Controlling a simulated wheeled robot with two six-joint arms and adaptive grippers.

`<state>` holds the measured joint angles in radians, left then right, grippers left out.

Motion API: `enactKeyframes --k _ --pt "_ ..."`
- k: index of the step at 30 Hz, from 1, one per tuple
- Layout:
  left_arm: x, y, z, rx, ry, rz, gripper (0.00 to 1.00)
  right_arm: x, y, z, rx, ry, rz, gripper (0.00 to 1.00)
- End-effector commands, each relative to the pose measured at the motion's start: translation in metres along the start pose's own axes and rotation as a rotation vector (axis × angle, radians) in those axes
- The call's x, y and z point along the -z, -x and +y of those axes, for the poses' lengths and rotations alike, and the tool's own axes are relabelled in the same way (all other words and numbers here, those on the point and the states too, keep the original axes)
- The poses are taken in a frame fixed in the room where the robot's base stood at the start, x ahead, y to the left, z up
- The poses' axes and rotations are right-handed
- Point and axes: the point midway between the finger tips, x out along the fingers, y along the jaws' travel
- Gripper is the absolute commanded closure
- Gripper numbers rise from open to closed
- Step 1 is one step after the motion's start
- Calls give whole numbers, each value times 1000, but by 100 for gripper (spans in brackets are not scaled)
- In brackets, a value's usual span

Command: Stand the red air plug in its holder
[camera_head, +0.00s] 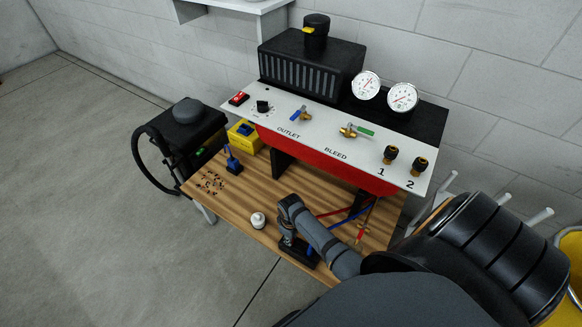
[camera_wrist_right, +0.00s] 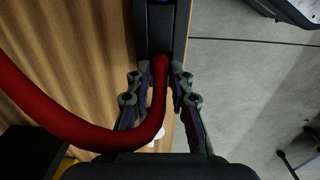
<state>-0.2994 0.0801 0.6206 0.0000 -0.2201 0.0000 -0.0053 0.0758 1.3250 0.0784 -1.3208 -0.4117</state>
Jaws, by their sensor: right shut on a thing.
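My right gripper (camera_head: 291,238) is low over the front edge of the wooden bench, at the black holder (camera_head: 298,256). In the right wrist view, its two fingers (camera_wrist_right: 160,78) are shut on the red air plug (camera_wrist_right: 160,66), at the end of a thick red hose (camera_wrist_right: 90,132). The plug lines up with the long black holder (camera_wrist_right: 153,38) in that view. The plug's lower end is hidden, so I cannot tell whether it is seated. In the head view the gripper hides the plug. A blue piece (camera_head: 313,257) shows at the holder's right end. My left gripper is not in view.
The red-fronted panel (camera_head: 330,150) with gauges and valves stands behind. A white round object (camera_head: 258,220) sits left of the gripper. Red and blue hoses (camera_head: 345,210) lie to the right. A blue tool (camera_head: 233,164) and small scattered bits (camera_head: 211,183) are at the bench's left.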

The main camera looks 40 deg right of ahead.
Motion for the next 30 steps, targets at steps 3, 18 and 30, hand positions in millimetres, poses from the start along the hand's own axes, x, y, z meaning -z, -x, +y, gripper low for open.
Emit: enactKeyframes --k 3,18,30 --pt "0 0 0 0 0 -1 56 0 0 0 0 0 1 68" --pt "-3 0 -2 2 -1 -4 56 1 7 0 -1 0 3 53" --pt "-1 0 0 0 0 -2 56 1 96 0 -2 1 3 53"
